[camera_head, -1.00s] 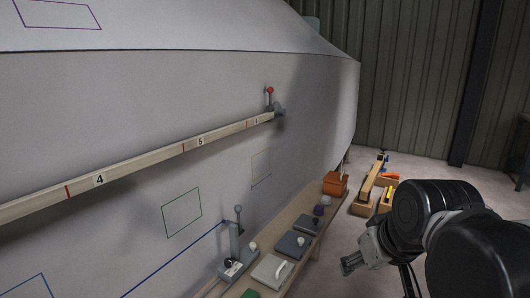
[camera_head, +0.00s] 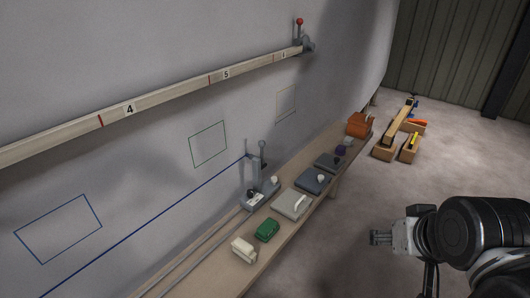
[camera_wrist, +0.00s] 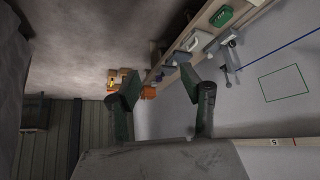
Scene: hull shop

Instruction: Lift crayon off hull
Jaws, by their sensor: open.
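The grey hull (camera_head: 150,150) fills the left of the head view. A blue line (camera_head: 150,228) runs up across it and ends at a grey upright device (camera_head: 252,178) with a dark-knobbed lever (camera_head: 263,155). I cannot make out a separate crayon; it may be hidden or too small at that device. The device and line also show at the upper right of the wrist view, the device (camera_wrist: 228,72) beyond my fingers. My gripper (camera_wrist: 161,82) is open and empty. In the head view my gripper (camera_head: 380,238) hangs right of the bench, well away from the hull.
A wooden bench (camera_head: 215,268) along the hull carries a white block, a green block (camera_head: 267,229), grey pads and an orange box (camera_head: 359,125). A numbered batten (camera_head: 165,98) crosses the hull above. Wooden trays (camera_head: 384,150) stand on the floor, clear around my arm.

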